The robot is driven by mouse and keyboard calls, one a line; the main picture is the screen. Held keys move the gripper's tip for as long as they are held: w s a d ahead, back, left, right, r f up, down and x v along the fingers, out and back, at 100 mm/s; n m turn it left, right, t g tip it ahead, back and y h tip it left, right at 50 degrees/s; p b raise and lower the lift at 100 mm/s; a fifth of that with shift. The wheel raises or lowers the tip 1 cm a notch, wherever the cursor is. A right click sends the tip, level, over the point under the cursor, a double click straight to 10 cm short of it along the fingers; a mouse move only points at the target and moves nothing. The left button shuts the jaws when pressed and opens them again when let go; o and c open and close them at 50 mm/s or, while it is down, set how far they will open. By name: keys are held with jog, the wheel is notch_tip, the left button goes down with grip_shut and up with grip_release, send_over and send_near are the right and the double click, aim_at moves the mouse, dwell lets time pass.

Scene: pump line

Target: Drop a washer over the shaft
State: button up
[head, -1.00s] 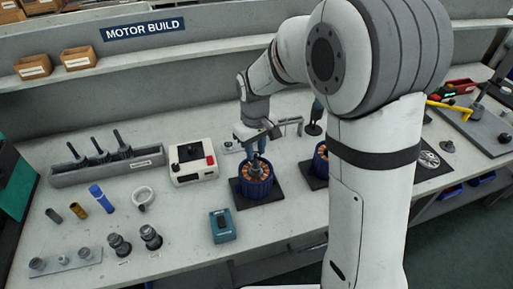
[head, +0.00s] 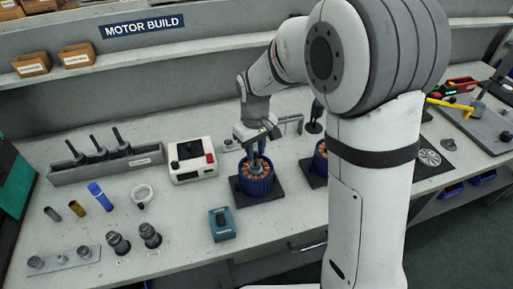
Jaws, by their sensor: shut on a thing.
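A blue motor housing (head: 257,187) with a ring of copper windings stands on a dark square pad (head: 278,197) in the middle of the bench, in the head view. My gripper (head: 259,160) points down right over the middle of this housing. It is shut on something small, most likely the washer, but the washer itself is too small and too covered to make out. The shaft at the centre of the housing is largely hidden by the fingers. I cannot tell whether the washer touches the shaft.
A second blue motor (head: 321,160) stands to the right, partly behind my arm. A white device (head: 192,162) with a red button stands to the left, a teal box (head: 222,224) in front. A grey rack (head: 105,165) holds several upright dark parts.

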jog(key=shift+f+b, duration=0.3)
jog(key=shift+f, duration=0.25)
jog(key=o, duration=1.1)
jog(key=shift+r, duration=0.15)
notch_tip(320, 180, up, 5)
jog(key=p, duration=0.3)
jog(key=shift+p, duration=0.35)
